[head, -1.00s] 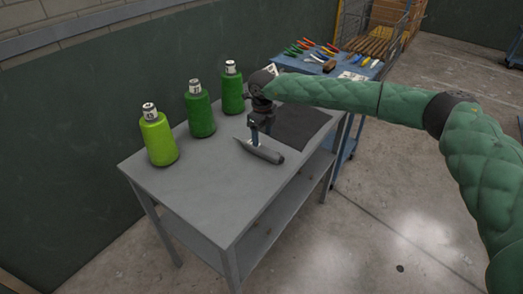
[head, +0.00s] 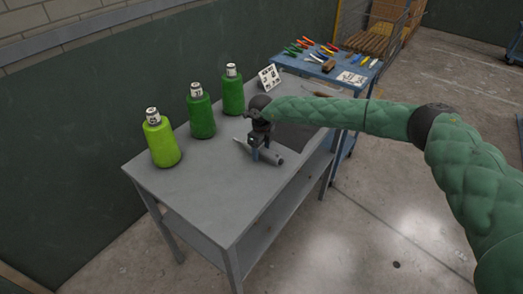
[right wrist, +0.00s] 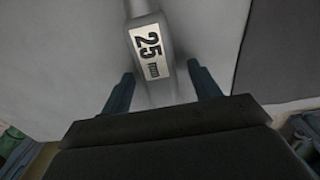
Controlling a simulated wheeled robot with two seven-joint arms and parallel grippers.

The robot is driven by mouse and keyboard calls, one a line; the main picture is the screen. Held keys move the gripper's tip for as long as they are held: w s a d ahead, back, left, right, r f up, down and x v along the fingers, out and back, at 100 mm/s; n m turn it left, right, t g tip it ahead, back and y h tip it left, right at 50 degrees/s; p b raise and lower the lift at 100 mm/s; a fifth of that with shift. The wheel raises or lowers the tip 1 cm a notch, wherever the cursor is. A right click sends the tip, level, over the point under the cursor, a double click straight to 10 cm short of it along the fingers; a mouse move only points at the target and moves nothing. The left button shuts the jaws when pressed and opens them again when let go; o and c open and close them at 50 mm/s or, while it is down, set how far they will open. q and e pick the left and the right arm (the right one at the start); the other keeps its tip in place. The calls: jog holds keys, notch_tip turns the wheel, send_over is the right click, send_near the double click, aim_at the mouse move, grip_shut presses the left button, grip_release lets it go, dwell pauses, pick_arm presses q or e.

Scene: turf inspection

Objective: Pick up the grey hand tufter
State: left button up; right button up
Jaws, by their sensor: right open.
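The grey hand tufter (head: 276,159) lies on the grey table (head: 205,190), its pointed end toward the left. My right gripper (head: 266,158) is directly over it, open and pointing down. In the right wrist view, the tufter (right wrist: 153,62) with a "25 mm" label runs between the two spread fingers (right wrist: 161,78). The fingers are on either side of it with gaps showing. Whether the fingertips touch the table is unclear. My left gripper is out of view.
Three green spools, light (head: 161,142), darker (head: 200,115) and dark (head: 233,95), stand along the table's back edge. A dark mat (head: 308,138) lies partly hidden under my right arm. A blue cart (head: 350,85) with several colourful tools stands beyond.

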jog(key=shift+f, duration=0.25)
jog(key=shift+r, duration=0.1)
jog(key=c, duration=1.2)
jog(key=shift+c, duration=0.2)
